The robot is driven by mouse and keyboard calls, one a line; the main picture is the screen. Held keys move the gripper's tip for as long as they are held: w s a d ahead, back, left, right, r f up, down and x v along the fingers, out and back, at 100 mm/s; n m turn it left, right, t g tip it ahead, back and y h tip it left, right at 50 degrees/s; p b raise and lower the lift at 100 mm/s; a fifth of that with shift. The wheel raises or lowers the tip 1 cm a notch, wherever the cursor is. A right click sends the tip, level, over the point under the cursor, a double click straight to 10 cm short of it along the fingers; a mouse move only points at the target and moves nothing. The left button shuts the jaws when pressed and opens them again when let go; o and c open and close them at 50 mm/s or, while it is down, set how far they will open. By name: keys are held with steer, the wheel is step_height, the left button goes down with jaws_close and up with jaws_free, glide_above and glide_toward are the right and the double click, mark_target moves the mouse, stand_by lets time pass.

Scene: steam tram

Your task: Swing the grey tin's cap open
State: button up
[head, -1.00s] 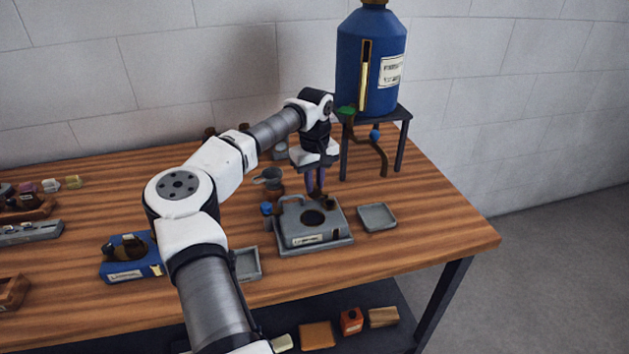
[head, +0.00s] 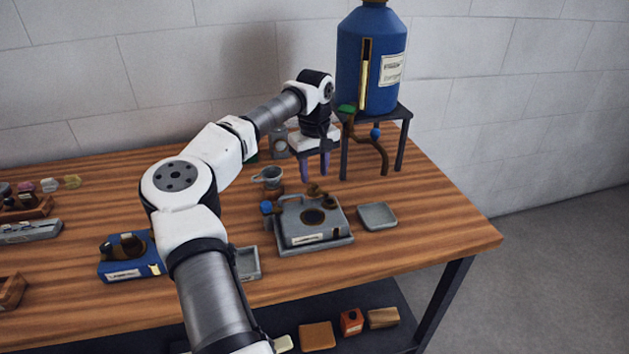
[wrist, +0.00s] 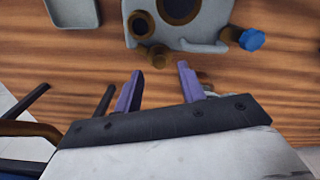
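The grey tin (head: 292,228), a low labelled body with a large dark round opening, sits on a grey tray. At its back right is a small brown neck (wrist: 140,25), showing a dark inside in the wrist view. A brown piece that looks like the cap (wrist: 159,56) stands off to the neck's rear side, so the cap appears swung open; its hinge is too small to make out. My gripper (head: 314,176) hangs above the table behind the tin. In the wrist view its purple fingers (wrist: 157,88) are apart with nothing between them, clear of the cap.
A blue bottle (head: 370,60) on a dark stand (head: 404,125) with a brown pipe is close right of my gripper. A grey cup (head: 268,177) and a blue knob (head: 266,208) are left. A small grey dish (head: 377,216) lies right; a blue tin (head: 126,268) stands left.

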mark_target(315, 184)
step_height(315, 184, up, 10)
steer(key=b, duration=0.1)
steer(key=shift+r, duration=0.25)
